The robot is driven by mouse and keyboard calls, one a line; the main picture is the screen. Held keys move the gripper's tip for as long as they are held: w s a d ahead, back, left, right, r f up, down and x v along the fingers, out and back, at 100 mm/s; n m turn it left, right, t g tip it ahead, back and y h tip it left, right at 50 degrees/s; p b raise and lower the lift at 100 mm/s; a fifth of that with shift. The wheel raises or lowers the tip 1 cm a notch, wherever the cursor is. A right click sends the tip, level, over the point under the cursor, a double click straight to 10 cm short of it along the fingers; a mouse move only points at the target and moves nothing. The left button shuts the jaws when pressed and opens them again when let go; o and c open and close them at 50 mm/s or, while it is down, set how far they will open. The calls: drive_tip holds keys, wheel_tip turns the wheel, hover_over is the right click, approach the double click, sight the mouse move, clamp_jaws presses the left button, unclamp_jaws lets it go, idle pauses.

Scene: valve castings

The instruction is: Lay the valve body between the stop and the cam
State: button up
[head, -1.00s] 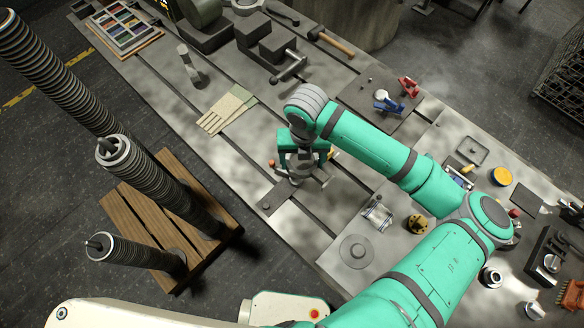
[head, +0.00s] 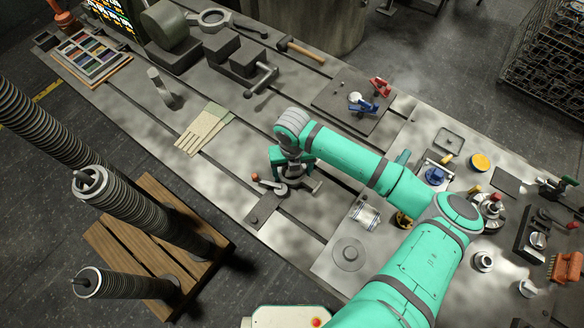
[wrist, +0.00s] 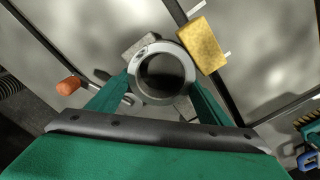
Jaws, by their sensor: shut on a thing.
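My gripper (wrist: 160,82) is shut on the valve body (wrist: 161,74), a grey ring-mouthed casting with its round opening facing the wrist camera. In the head view my gripper (head: 291,174) is low over the bench, and its jaws mostly hide the casting. An orange-red knob (wrist: 68,86) on a short lever, apparently the cam's handle, is left of the casting; it also shows in the head view (head: 255,178). Grey metal (wrist: 139,45) shows behind the casting, perhaps the stop. I cannot tell whether the casting touches the stop, the cam or the bench.
A yellow block (wrist: 203,46) is close to the right finger in the wrist view. Blue and red clamps (head: 362,104) stand farther back.

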drive_tip(key=shift+f, duration=0.15)
drive_tip(key=o, duration=2.1)
